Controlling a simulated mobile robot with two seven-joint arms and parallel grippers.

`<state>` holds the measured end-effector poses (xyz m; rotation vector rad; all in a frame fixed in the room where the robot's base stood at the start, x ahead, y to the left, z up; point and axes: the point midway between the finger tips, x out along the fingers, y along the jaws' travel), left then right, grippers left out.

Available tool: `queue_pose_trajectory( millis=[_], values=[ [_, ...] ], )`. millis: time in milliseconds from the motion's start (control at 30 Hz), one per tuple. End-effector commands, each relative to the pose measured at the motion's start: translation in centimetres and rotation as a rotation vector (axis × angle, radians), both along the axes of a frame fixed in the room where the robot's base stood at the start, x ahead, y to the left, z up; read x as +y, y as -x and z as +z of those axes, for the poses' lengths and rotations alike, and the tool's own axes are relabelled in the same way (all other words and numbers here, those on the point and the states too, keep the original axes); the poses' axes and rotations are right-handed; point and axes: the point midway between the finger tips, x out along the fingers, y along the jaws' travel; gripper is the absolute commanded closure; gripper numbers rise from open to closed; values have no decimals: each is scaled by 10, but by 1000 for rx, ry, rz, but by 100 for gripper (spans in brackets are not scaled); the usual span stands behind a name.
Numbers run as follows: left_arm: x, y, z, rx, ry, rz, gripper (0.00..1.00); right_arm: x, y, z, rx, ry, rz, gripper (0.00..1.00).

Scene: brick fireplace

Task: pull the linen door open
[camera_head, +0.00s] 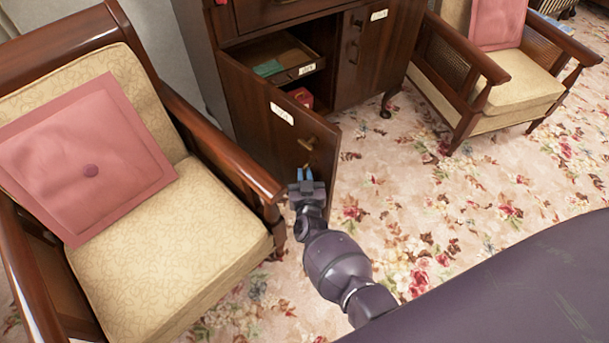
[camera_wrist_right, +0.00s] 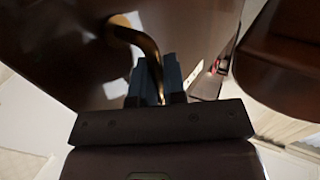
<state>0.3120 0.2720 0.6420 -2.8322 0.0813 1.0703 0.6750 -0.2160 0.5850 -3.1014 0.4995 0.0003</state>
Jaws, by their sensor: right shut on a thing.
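The linen door (camera_head: 262,118) is a dark wooden cabinet door with a small white label (camera_head: 282,114). It stands swung out from the cabinet (camera_head: 203,38), partly open, and shows part of the inside. My right gripper (camera_head: 304,175) is at the door's outer face near its free edge, shut on the brass handle (camera_head: 308,142). In the right wrist view the curved brass handle (camera_wrist_right: 136,38) runs down between the two blue fingertips (camera_wrist_right: 160,82). My left gripper is not in view.
Inside the cabinet are an open drawer (camera_head: 305,72) and a red item (camera_head: 301,97). An armchair (camera_head: 165,235) with a pink cushion (camera_head: 85,155) stands close left of the door. Another armchair (camera_head: 512,75) stands at the right. The floral carpet (camera_head: 400,190) between is clear.

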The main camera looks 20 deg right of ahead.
Motion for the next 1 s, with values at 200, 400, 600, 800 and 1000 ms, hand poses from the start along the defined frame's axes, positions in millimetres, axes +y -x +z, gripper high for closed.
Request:
queue_pose_trajectory(
  millis=[200, 400, 600, 800, 1000],
  values=[
    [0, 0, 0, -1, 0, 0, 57, 1, -1, 1, -2, 0, 2, 84],
    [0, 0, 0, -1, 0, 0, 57, 0, -1, 1, -1, -1, 1, 65],
    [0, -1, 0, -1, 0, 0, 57, 0, 0, 0, -1, 0, 0, 65],
    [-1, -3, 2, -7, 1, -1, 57, -1, 1, 1, -1, 0, 0, 65],
    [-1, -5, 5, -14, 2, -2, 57, -2, 4, 1, -1, 0, 1, 65]
  ],
)
